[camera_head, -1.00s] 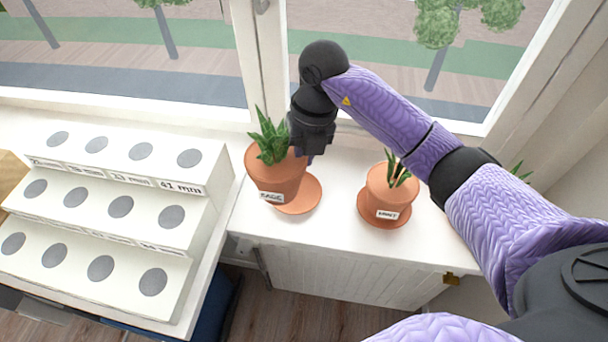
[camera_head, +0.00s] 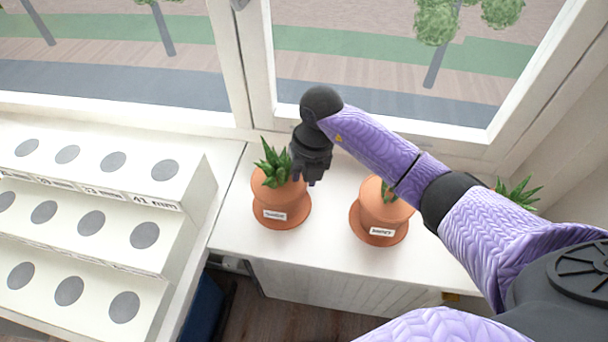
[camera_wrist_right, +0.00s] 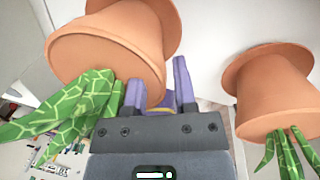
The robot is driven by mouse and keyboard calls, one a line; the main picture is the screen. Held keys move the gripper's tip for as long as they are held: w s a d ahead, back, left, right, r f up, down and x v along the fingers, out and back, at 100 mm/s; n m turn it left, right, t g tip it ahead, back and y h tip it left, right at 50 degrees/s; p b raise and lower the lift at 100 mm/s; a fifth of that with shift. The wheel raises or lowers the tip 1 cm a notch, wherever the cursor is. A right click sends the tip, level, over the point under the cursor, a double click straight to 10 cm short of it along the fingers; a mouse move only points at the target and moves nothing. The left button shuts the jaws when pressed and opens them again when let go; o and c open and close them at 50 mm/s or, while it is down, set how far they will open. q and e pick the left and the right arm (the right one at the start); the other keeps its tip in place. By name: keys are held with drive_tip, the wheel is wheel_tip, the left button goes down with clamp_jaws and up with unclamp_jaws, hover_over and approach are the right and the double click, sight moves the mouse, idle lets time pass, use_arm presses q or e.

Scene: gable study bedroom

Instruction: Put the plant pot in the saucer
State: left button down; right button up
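The plant pot (camera_head: 283,200) is terracotta, with a spiky green plant and a white label. In the head view it stands upright over its terracotta saucer (camera_head: 303,218), whose rim shows around its base; it looks seated there. My right gripper (camera_head: 306,181) is at the right side of the pot's rim, pointing down. In the right wrist view the pot (camera_wrist_right: 105,50) is close beside the fingers (camera_wrist_right: 160,88), which are apart, with a gap beside the rim. Leaves partly cover the pot's opening. My left gripper is out of view.
A second labelled terracotta pot (camera_head: 383,212) stands on its own saucer (camera_head: 368,236) to the right. A white stepped rack (camera_head: 180,205) with grey discs is at left. Another green plant (camera_head: 518,193) is partly hidden behind my arm. The window stands behind the sill.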

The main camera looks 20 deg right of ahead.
drive_tip(key=shift+o, duration=0.4)
drive_tip(key=shift+r, duration=0.2)
wheel_tip(320, 180, up, 12)
drive_tip(key=d+p, duration=0.1)
drive_tip(key=p, duration=0.1)
drive_tip(key=shift+s+d+p, duration=0.15)
drive_tip(key=shift+d+p, duration=0.15)
drive_tip(key=shift+d, duration=0.1)
drive_tip(key=shift+f, duration=0.1)
